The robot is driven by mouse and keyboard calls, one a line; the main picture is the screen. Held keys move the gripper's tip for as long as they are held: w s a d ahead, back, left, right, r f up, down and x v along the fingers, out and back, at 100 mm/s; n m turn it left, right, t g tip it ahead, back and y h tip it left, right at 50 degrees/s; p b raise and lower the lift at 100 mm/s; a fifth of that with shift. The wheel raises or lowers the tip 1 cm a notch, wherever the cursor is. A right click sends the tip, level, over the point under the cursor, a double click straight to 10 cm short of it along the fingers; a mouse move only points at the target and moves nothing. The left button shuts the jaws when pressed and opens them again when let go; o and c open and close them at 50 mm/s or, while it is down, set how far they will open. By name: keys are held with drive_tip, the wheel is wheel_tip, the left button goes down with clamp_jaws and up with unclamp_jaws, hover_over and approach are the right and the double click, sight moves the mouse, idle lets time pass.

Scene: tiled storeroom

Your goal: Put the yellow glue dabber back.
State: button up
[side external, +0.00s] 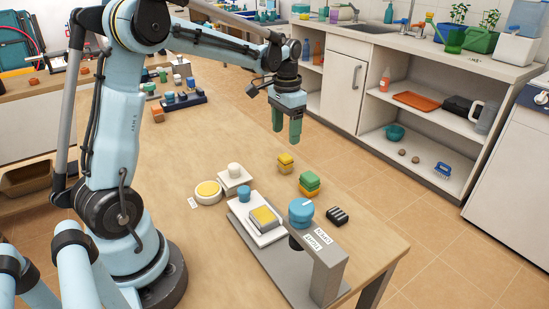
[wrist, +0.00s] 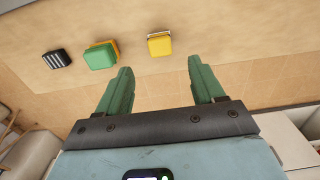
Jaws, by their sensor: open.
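A small yellow block (side external: 285,163), which may be the yellow glue dabber, sits on the wooden table near its far edge. It also shows in the wrist view (wrist: 160,44), beyond the gap between my fingers. My gripper (side external: 286,136) has green fingers, points down and is above the table, clear of the block. In the wrist view my gripper (wrist: 160,68) is open and empty. A grey stand (side external: 328,268) with white labels is at the table's near end, with a blue round piece (side external: 301,211) at its top. The label text is too small to read.
A green-and-yellow block (side external: 309,184) and a black striped block (side external: 337,216) lie near the stand. A white tray (side external: 242,222) holds a yellow-topped block. A round yellow-topped dish (side external: 208,192) is at left.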

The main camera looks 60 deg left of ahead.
drive_tip(key=s+d+r+t, duration=0.3)
drive_tip(key=s+d+r, duration=0.25)
drive_tip(key=d, duration=0.25)
drive_tip(key=s+d+f+t, duration=0.2)
drive_tip(key=s+d+t, duration=0.2)
drive_tip(key=s+d, duration=0.2)
drive_tip(key=shift+s+d+f, duration=0.25)
drive_tip(key=shift+s+f, duration=0.05)
drive_tip(key=shift+s, duration=0.45)
